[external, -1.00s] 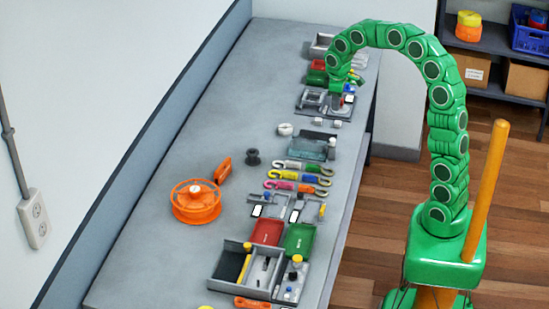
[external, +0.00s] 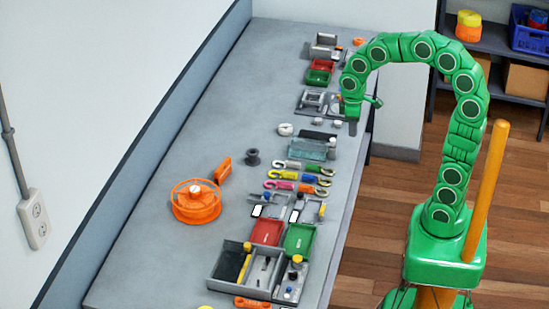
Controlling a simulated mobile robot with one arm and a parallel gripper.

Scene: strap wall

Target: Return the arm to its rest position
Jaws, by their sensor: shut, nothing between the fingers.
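My green segmented arm arches up from its base at the right and curves over to the bench's right side. My gripper (external: 353,118) hangs at the end of the arm, pointing down near the right edge of the grey bench (external: 160,262). It is shut with nothing visible in it. It is beside a grey fixture (external: 312,100) at the far part of the bench. The fingertips are small here, and I cannot tell whether they touch the bench.
An orange reel (external: 196,204), colored hooks (external: 285,185), a red tray (external: 267,232), a green tray (external: 300,239) and a grey box (external: 228,266) lie along the bench. A shelf (external: 490,48) stands behind my arm. The bench's left side is largely clear.

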